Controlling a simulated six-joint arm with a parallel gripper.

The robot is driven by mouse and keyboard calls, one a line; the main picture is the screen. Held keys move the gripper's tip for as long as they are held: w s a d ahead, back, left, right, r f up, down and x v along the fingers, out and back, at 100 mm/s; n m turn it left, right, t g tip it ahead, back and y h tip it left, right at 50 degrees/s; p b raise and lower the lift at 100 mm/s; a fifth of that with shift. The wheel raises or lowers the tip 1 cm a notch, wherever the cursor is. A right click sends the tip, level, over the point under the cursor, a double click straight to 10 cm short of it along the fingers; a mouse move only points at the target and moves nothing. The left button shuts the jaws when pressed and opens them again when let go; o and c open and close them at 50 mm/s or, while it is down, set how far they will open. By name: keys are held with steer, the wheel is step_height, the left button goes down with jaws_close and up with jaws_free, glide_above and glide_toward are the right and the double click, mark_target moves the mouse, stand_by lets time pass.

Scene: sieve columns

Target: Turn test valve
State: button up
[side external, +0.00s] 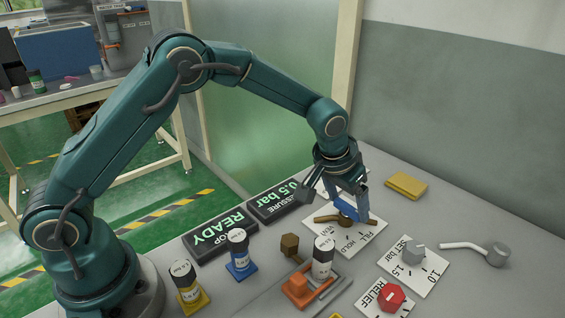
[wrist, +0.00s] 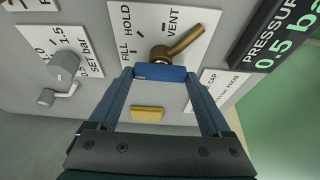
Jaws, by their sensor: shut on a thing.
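In the side view, my gripper (side external: 350,203) reaches down over the plate, and the brass lever (side external: 326,218) shows on the left of the fingers. The fingers partly hide the hub there.
A grey SET bar knob (side external: 414,251) and a red RELIEF knob (side external: 391,297) stand on plates nearby. Two black displays read READY (side external: 220,234) and 0.5 bar (side external: 285,200). A yellow block (side external: 406,185) lies behind. Small capped bottles (side external: 239,254) stand in front.

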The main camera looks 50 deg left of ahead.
steer(key=m+h, duration=0.1)
steer(key=m, duration=0.3)
steer(key=shift+a+m+g+h, duration=0.2)
steer(key=shift+m+g+h, duration=0.1)
steer(key=shift+m+h, duration=0.1)
steer(key=shift+m+g+h, duration=0.4)
steer(key=shift+m+h, duration=0.2)
steer(key=shift+m, duration=1.2)
steer(key=o, duration=1.2)
steer(key=shift+c, duration=0.2)
steer(key=shift+v, duration=2.6)
steer(key=shift+a, duration=0.1)
